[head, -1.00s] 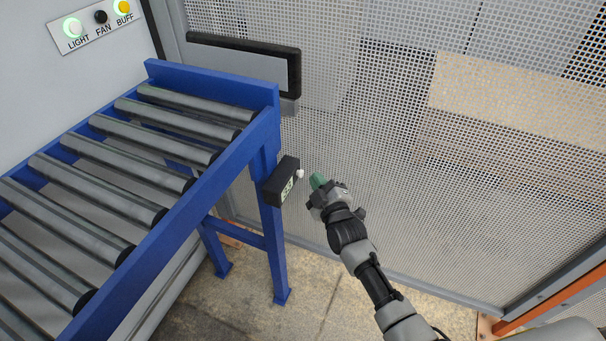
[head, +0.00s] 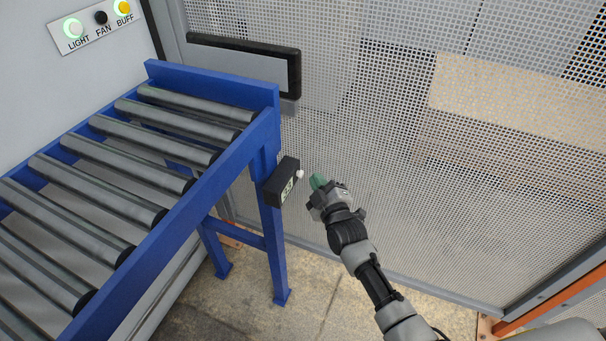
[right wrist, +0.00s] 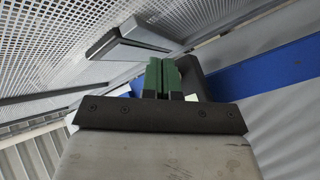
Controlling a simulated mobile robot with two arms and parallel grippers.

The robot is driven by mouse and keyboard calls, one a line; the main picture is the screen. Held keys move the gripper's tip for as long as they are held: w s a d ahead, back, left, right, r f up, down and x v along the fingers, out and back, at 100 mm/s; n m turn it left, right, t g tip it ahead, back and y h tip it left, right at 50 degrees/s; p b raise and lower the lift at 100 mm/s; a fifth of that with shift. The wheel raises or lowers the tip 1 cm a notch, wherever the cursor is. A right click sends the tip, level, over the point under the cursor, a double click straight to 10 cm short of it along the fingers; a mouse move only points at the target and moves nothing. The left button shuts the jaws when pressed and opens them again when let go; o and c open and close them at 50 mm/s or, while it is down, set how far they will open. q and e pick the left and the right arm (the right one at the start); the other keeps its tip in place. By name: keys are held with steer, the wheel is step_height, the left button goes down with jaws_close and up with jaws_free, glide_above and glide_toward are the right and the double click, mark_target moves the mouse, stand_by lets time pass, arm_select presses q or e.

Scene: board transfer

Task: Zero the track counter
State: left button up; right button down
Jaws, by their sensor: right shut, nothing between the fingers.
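The track counter (head: 280,183) is a small black box on the blue leg at the end of the roller track. Its pale display shows digits too small to read surely. A white knob (head: 300,174) sticks out of its right side. My right gripper (head: 318,182), with green fingers, is just right of the knob, with a small gap between them. It is shut and empty. In the right wrist view the green fingers (right wrist: 163,78) are together, and the black counter body (right wrist: 191,74) shows behind them, partly hidden. My left gripper is not in view.
The blue-framed roller track (head: 190,195) fills the left side. A wire mesh fence (head: 400,160) stands behind my right gripper. The floor right of the track leg is clear.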

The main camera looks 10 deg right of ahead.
stand_by(0.8)
steer(key=shift+w+a, duration=0.25)
steer(key=shift+a, duration=0.1)
steer(key=shift+w+a, duration=0.25)
steer(key=shift+a, duration=0.1)
stand_by(0.8)
steer(key=shift+s+d+p, duration=0.3)
steer(key=shift+s+d, duration=0.2)
steer(key=shift+d, duration=0.15)
steer(key=shift+d, duration=0.1)
steer(key=s+d+p, duration=0.1)
steer(key=d, duration=0.1)
steer(key=s+d+p, duration=0.1)
steer(key=d, duration=0.1)
steer(key=shift+s, duration=0.4)
